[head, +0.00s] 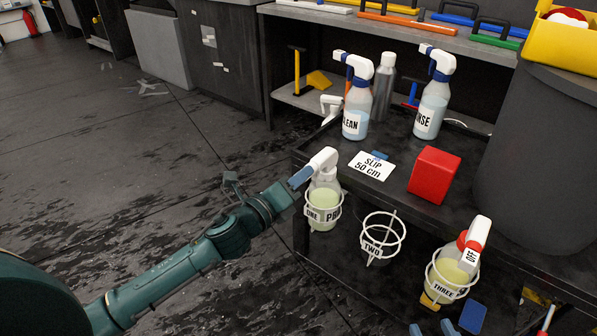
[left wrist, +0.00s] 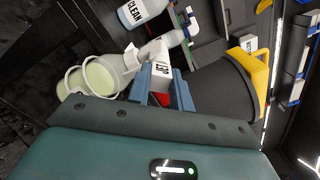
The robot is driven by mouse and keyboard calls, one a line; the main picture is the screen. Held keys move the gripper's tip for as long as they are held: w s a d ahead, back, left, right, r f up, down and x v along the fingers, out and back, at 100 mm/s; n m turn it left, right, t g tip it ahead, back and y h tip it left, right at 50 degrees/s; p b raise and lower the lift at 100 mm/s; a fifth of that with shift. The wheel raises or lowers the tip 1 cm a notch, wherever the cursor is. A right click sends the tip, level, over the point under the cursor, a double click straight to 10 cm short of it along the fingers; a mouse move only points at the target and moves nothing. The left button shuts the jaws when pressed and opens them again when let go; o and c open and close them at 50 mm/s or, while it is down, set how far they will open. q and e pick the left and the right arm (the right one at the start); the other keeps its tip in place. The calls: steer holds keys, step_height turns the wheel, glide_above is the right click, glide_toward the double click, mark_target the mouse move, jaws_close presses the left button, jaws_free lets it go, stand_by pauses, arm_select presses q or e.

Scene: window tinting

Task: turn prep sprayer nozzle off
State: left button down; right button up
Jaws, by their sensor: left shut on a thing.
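The prep sprayer (head: 323,197), with pale yellow-green liquid and a label starting "PR", stands in the white ring holder marked ONE (head: 310,214). Its white head points left in the head view. My left gripper (head: 301,177) is shut on the nozzle end of that head. In the left wrist view, its blue fingers (left wrist: 160,88) lie on both sides of the white nozzle (left wrist: 158,68), whose visible face reads "JET". The bottle (left wrist: 100,75) is also there, left of the fingers. Small blue pieces at the bottom edge of the head view may be my right gripper (head: 431,329); its jaws are unclear.
Holder TWO (head: 378,252) is empty. A sprayer with a red-and-white head (head: 473,243) stands in holder THREE (head: 428,278). The CLEAN bottle (head: 355,122), another spray bottle (head: 431,108), a SLIP card (head: 372,166) and a red block (head: 434,176) are on the cart top. Open floor lies left.

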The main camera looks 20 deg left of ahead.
arm_select(q)
steer(key=shift+d+f+n+p, duration=0.1)
steer(key=shift+n+p, duration=3.25)
steer(key=shift+n, duration=3.05)
steer(key=shift+f+n+p, duration=0.1)
steer(key=shift+n+p, duration=3.25)
steer(key=shift+n, duration=3.05)
arm_select(e)
step_height(320, 180, up, 7)
steer(key=m+g, duration=0.1)
steer(key=m, duration=0.2)
steer(key=shift+s+d+f+g+h, duration=0.15)
steer(key=shift+s+d+g+h, duration=0.15)
steer(key=shift+d+h, duration=0.1)
arm_select(q)
steer(key=c, duration=1.2)
jaws_free()
steer(key=shift+c, duration=0.2)
